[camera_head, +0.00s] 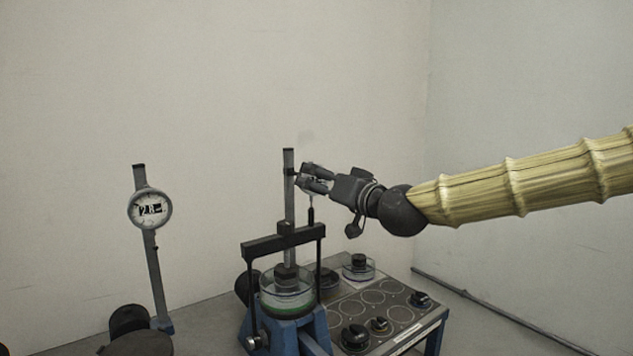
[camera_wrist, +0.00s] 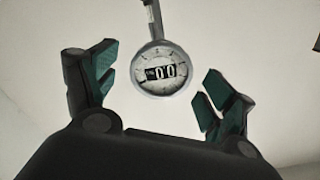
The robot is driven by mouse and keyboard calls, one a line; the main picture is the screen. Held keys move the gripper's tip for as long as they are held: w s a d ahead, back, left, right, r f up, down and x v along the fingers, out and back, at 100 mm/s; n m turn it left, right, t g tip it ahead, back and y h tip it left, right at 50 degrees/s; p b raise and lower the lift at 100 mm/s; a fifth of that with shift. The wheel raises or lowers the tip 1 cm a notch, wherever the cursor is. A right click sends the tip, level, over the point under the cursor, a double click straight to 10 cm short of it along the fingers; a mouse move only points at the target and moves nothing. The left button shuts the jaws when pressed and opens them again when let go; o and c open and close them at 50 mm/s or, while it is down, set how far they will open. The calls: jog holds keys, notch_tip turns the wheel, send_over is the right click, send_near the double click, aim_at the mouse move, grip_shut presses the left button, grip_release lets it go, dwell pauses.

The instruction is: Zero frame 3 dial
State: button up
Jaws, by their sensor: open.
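My gripper (camera_head: 306,177) is open beside the upright post (camera_head: 289,195) of the blue lever frame (camera_head: 288,332). In the wrist view, a round dial (camera_wrist: 162,84) lies between and beyond the open fingers (camera_wrist: 158,68). Its window reads "00" after a small, unclear mark. The fingers look apart from it. In the head view this dial is mostly hidden by my gripper. A dark crossbar (camera_head: 262,246) spans the frame above a clear dish (camera_head: 272,303) with green at its bottom. No frame number is legible.
Another dial (camera_head: 150,208), reading roughly "2.8", stands on a tilted post (camera_head: 153,262) at left. A low table (camera_head: 402,343) at right has ringed places and several dark-knobbed weights, one in a clear dish (camera_head: 358,268). The wall behind is bare.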

jog(key=v, duration=0.9)
